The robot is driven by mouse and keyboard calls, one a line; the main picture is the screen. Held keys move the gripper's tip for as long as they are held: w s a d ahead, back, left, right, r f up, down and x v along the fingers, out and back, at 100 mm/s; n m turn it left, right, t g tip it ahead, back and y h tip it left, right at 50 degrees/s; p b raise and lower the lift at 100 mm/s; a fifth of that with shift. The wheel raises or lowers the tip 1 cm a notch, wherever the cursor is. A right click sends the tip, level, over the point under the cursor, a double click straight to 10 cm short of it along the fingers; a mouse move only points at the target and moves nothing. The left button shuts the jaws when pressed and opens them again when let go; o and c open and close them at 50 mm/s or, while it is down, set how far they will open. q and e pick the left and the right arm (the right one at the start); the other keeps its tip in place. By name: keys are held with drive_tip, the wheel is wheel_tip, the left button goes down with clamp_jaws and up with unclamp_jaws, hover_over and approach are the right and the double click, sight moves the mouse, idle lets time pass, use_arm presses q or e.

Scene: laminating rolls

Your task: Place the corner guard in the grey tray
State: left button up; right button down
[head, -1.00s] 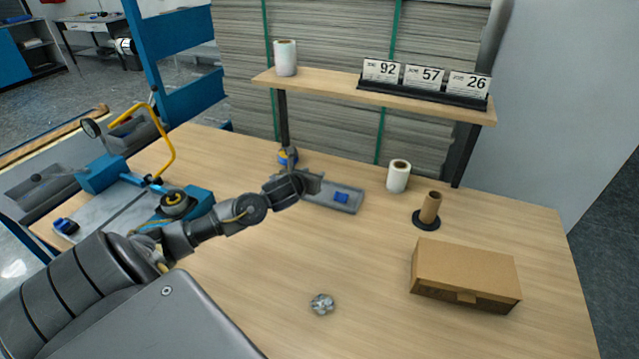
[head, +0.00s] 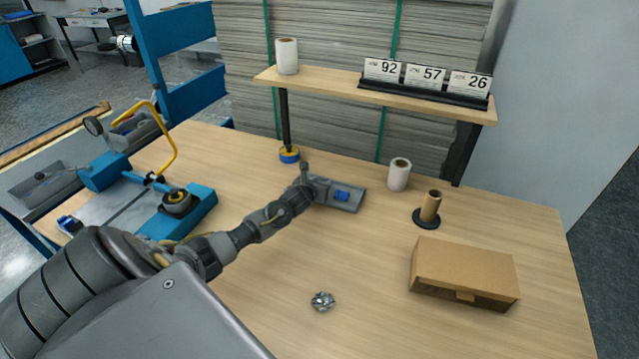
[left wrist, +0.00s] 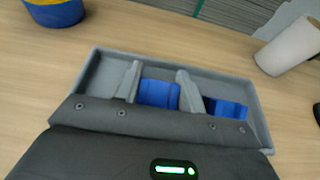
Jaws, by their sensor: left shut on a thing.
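The grey tray (head: 352,207) lies on the table below the shelf; its rim also shows in the left wrist view (left wrist: 215,75). My left gripper (head: 314,186) is at the tray's left end. In the left wrist view its two fingers (left wrist: 159,82) are shut on a blue piece, the corner guard (left wrist: 158,94), over the tray floor. I cannot tell whether the guard touches the floor. A second blue piece (left wrist: 226,109) lies in the tray to the right of the fingers; it also shows in the head view (head: 341,196). My right gripper is not in view.
A blue and yellow tape roll (head: 289,155) stands behind the gripper. A white roll (head: 399,174), a brown core on a black base (head: 430,207) and a cardboard box (head: 464,273) are to the right. A crumpled silvery lump (head: 322,301) lies in front. The table's middle is clear.

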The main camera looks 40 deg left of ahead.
use_arm(q)
drive_tip(key=shift+f, duration=0.15)
drive_tip(key=o, duration=0.9)
drive_tip(key=shift+o, duration=0.2)
drive_tip(key=shift+r, duration=0.2)
drive_tip(key=v, duration=1)
drive_tip(key=shift+s+r+b, duration=0.1)
drive_tip(key=shift+s+b, duration=0.15)
drive_tip(key=shift+b, duration=0.1)
drive_tip(key=shift+v, duration=0.8)
drive_tip(key=shift+w, duration=0.1)
